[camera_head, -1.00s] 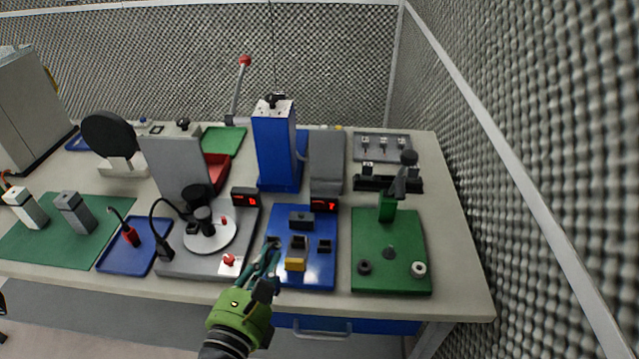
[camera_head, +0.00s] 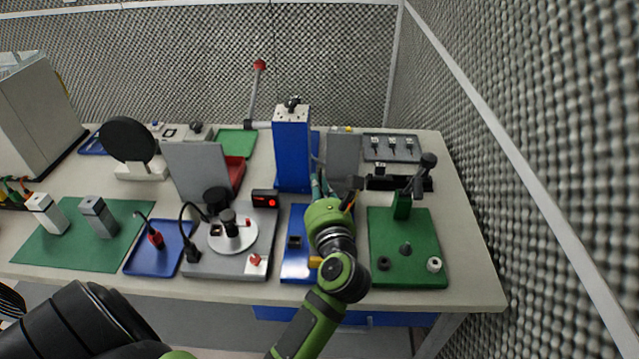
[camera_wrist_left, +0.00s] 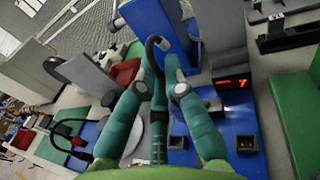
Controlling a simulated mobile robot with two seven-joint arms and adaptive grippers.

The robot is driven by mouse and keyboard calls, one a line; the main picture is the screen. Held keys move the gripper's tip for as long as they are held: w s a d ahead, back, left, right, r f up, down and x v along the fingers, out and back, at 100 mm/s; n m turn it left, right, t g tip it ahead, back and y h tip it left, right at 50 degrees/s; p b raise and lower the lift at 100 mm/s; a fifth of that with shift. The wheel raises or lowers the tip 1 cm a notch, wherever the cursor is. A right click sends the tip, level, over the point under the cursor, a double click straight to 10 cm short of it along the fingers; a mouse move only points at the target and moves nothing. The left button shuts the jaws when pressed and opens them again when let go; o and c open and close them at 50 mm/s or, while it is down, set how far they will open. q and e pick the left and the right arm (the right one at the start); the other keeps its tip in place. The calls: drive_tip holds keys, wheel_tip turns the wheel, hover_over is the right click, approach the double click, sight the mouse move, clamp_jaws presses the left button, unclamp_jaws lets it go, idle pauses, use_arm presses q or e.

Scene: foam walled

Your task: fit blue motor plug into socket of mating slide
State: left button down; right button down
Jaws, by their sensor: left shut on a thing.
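My left gripper (camera_head: 320,180) reaches over the back of the blue board (camera_head: 294,268), close to the blue column. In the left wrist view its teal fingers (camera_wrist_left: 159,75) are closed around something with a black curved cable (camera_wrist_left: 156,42). The blue board also shows in the left wrist view, with dark square sockets (camera_wrist_left: 247,143) below and right of the fingers. I cannot tell which part is the mating slide. My right gripper is out of view.
The blue column (camera_head: 293,150) and a grey block (camera_head: 343,158) stand behind the board. A grey turntable fixture (camera_head: 235,258) is at its left, a green board (camera_head: 405,265) with a post at its right. A blue tray (camera_head: 140,262) holds a red plug (camera_head: 155,239).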

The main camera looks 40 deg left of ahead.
use_arm(q)
drive_tip(key=shift+s, duration=0.1)
drive_tip(key=shift+r, duration=0.1)
wheel_tip(320, 180, down, 4)
drive_tip(key=b, duration=0.3)
drive_tip(key=shift+f+b, duration=0.95)
drive_tip(key=shift+f, duration=0.05)
drive_tip(key=shift+f+b, duration=1.1)
drive_tip(key=shift+f, duration=0.3)
idle(1.0)
drive_tip(key=c, duration=1.3)
unclamp_jaws()
drive_tip(key=shift+o, duration=0.2)
